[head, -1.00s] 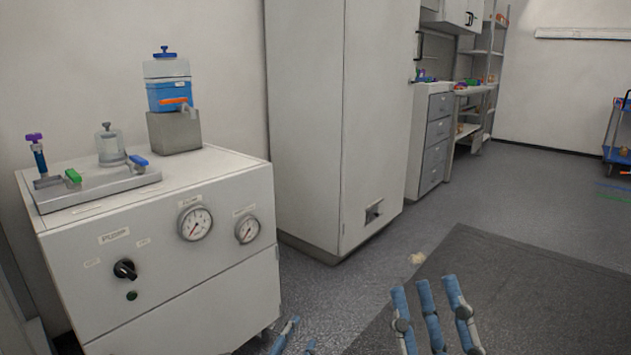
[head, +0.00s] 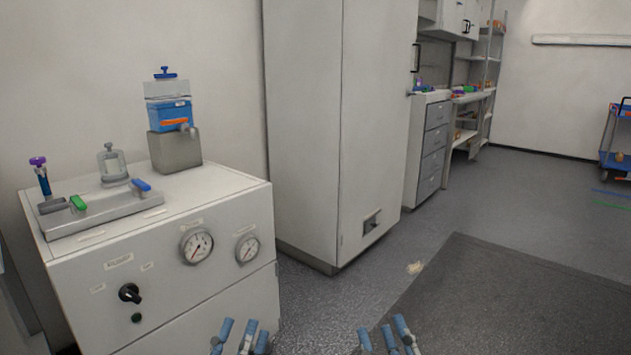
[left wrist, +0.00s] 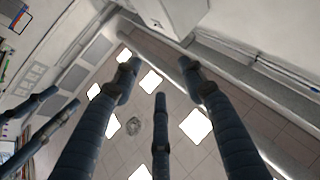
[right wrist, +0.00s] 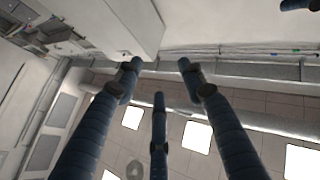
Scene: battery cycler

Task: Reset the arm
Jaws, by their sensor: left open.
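My left gripper (head: 240,332) shows at the bottom edge of the head view, in front of the white pump cabinet's lower right side. Its blue fingers stand apart and hold nothing. My right gripper (head: 390,332) is to the right of it, over the floor, also with its fingers apart and empty. In the left wrist view, the open left fingers (left wrist: 159,78) point toward the ceiling lights. In the right wrist view, the open right fingers (right wrist: 159,78) also have ceiling behind them. Most of both arms is out of the head view.
The pump cabinet (head: 180,305) with gauges and a blue vessel (head: 169,115) on top stands at the left. A tall white cabinet (head: 310,130) stands behind. A dark mat (head: 500,300) lies on open floor at the right. A blue cart (head: 614,160) is far right.

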